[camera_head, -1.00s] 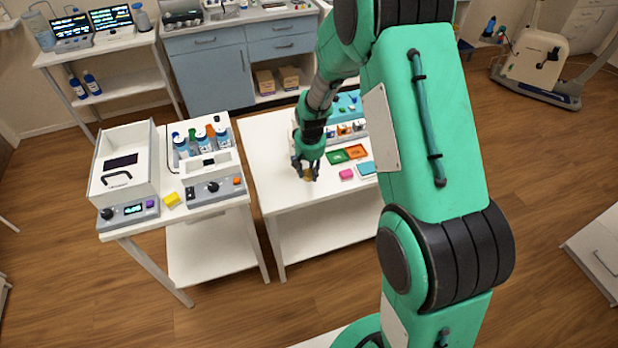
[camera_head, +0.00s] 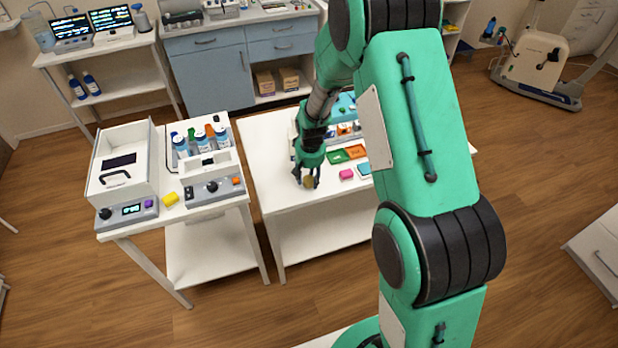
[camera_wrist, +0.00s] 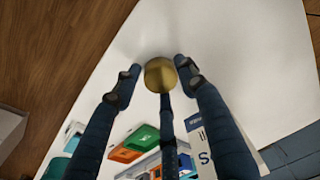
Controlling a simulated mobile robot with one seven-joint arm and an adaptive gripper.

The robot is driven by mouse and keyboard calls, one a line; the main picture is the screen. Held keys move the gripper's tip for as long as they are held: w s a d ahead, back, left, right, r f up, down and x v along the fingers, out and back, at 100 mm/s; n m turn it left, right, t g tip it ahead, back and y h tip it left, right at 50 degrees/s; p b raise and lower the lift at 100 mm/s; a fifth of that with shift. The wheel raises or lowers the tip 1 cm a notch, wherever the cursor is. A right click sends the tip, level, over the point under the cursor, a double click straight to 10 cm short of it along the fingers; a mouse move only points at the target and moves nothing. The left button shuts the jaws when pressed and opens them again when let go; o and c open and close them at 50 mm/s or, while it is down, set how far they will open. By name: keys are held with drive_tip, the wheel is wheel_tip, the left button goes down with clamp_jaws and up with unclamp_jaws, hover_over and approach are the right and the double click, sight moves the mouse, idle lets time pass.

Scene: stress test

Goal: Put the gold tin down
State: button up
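The gold tin (camera_wrist: 160,75) is a small round tin with its top facing me in the wrist view. It also shows in the head view (camera_head: 308,182), near the front left of the white table (camera_head: 285,199). My gripper (camera_head: 308,180) points down at the table around the tin. In the wrist view, my gripper's (camera_wrist: 158,72) left and right fingers stand either side of the tin, with a narrow gap at the left; a third finger comes in from below. The tin looks at or close to the tabletop; its underside is hidden.
On the table, a pink block (camera_head: 347,173), a green tray (camera_head: 336,157) and an orange tray (camera_head: 356,151) lie right of my gripper. A left bench holds a yellow block (camera_head: 170,198) and lab devices. The tabletop's front left is clear.

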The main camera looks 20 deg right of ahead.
drive_tip(key=shift+o, duration=0.5)
drive_tip(key=shift+r, duration=0.1)
wheel_tip(320, 180, up, 12)
drive_tip(key=s+p, duration=0.1)
drive_tip(key=p, duration=0.1)
drive_tip(key=shift+s+p, duration=0.15)
drive_tip(key=shift+p, duration=0.25)
drive_tip(key=shift+a+r, duration=0.1)
idle(0.3)
wheel_tip(320, 180, up, 13)
drive_tip(key=t, duration=0.1)
hover_over(310, 182)
drive_tip(key=s+a, duration=0.2)
drive_tip(key=s, duration=0.4)
drive_tip(key=s+r+t, duration=0.1)
drive_tip(key=s+r, duration=0.8)
drive_tip(key=r, duration=0.1)
drive_tip(key=s+a+r+t, duration=0.1)
drive_tip(key=s+r, duration=0.3)
drive_tip(key=s, duration=0.6)
drive_tip(key=s+a+r+n+t, duration=0.1)
drive_tip(key=s+r, duration=0.3)
drive_tip(key=s, duration=0.6)
drive_tip(key=shift+s+a, duration=0.25)
drive_tip(key=shift+s, duration=0.1)
drive_tip(key=shift+r, duration=0.1)
